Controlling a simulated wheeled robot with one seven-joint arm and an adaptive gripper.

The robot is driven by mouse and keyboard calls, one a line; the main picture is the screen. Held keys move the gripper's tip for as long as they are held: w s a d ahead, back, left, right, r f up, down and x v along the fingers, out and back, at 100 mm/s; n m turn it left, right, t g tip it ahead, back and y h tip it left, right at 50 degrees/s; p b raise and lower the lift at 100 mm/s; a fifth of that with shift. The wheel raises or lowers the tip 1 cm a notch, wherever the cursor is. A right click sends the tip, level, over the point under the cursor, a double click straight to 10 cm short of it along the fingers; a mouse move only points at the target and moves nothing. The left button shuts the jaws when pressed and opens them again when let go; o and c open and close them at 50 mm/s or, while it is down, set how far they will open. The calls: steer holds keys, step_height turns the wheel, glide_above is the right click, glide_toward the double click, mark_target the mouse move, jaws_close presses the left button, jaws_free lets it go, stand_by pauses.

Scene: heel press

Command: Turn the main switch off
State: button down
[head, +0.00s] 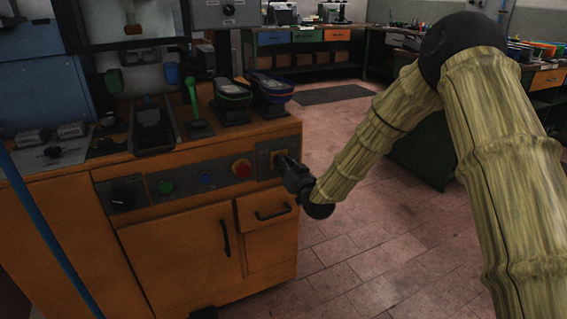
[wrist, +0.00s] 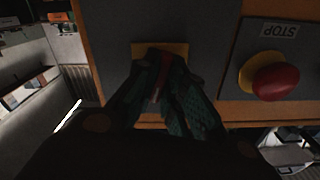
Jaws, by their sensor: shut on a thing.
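The main switch sits at the right end of the orange machine's front panel. Its yellow plate (head: 276,156) shows just behind my gripper (head: 287,167) in the head view. In the wrist view the yellow plate (wrist: 140,50) is on a dark panel, with a red handle (wrist: 163,72) standing out from it. My gripper (wrist: 172,92) is shut on the red handle, with a finger on each side of it. The handle looks roughly upright in the wrist view. The fingers hide part of the handle and plate, and any switch markings are not readable.
The red stop button (head: 241,168) is just left of the switch; it shows in the wrist view (wrist: 275,81) beside a STOP label. Blue (head: 205,179) and green (head: 166,186) buttons and a black knob (head: 122,199) lie further left. Open tiled floor (head: 345,255) is at the right.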

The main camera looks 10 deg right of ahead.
steer(key=shift+n, duration=6.1)
steer(key=c, duration=1.5)
jaws_free()
steer(key=shift+s, duration=0.15)
steer(key=v, duration=1.1)
steer(key=shift+s+d, duration=0.2)
steer(key=shift+s, duration=0.15)
